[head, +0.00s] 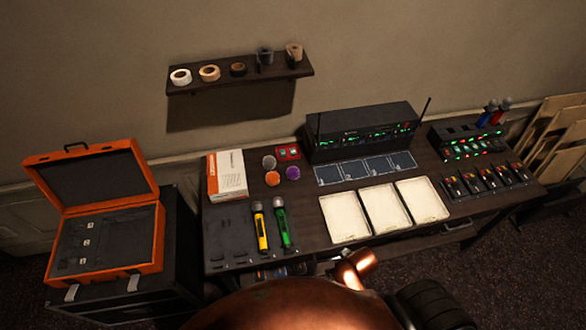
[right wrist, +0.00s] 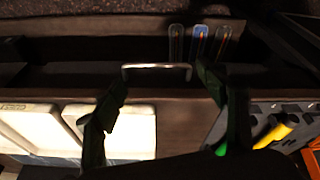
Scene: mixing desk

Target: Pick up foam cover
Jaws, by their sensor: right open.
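Three small round foam covers sit on the desk right of the white-and-orange box in the head view: a grey one (head: 269,162), an orange one (head: 272,179) and a purple one (head: 292,173). They stand apart from the microphones, and none shows in the right wrist view. My right gripper (right wrist: 160,76) is open, with two dark fingers spread and nothing held. It is over the desk's front edge, with a metal drawer handle (right wrist: 156,67) seen between the fingertips. My left gripper is not in view.
Yellow (head: 261,231) and green (head: 283,228) microphones lie on a dark panel in front of the covers. A white-and-orange box (head: 226,176) stands left of them, a black receiver (head: 360,130) with antennas right. Cream trays (head: 386,208) fill the desk's middle. An orange case (head: 102,225) stands open.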

